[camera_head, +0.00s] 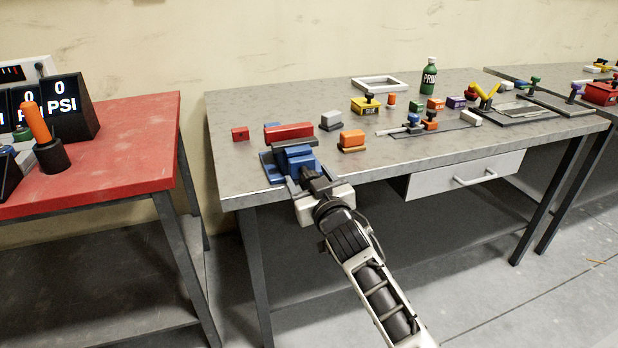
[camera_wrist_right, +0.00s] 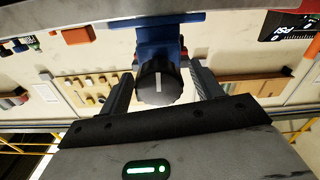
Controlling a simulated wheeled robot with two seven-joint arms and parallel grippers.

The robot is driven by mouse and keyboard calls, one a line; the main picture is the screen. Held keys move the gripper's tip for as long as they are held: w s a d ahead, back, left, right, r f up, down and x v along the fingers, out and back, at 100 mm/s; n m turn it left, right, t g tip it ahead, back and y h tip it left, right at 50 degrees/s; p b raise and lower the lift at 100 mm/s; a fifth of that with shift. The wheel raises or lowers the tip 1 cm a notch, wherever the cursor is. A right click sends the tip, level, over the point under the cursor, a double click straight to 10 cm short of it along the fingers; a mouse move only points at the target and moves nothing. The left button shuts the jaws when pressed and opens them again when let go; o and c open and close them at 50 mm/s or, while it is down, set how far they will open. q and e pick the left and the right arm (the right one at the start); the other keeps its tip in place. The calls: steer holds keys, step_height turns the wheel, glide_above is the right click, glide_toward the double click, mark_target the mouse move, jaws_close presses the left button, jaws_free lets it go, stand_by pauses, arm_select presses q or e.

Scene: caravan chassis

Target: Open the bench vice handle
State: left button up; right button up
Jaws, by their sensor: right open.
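The blue bench vice (camera_head: 295,157) stands at the front left edge of the grey workbench, with a red block (camera_head: 289,131) just behind it. Its handle is a dark round knob (camera_wrist_right: 158,84) with a white line mark, on the blue vice body (camera_wrist_right: 157,38) in the right wrist view. My right gripper (camera_head: 305,182) is at the front of the vice. In its wrist view the gripper (camera_wrist_right: 161,86) is open, one finger on each side of the knob, with gaps showing. My left gripper is out of view.
The grey workbench (camera_head: 235,178) carries several small coloured blocks, a green bottle (camera_head: 429,76) and a white frame (camera_head: 379,84). A drawer (camera_head: 465,174) hangs below its front edge. A red table (camera_head: 110,150) with PSI displays (camera_head: 66,104) stands to the left.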

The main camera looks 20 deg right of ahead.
steer(key=shift+w, duration=0.35)
steer(key=c, duration=1)
steer(key=shift+r+n+p, duration=0.1)
steer(key=shift+n+p, duration=0.2)
steer(key=shift+n, duration=0.1)
steer(key=o, duration=1)
steer(key=shift+s, duration=0.1)
steer(key=s, duration=1.5)
steer(key=shift+s+d+b, duration=0.25)
steer(key=shift+s+b, duration=0.1)
steer(key=shift+s, duration=0.05)
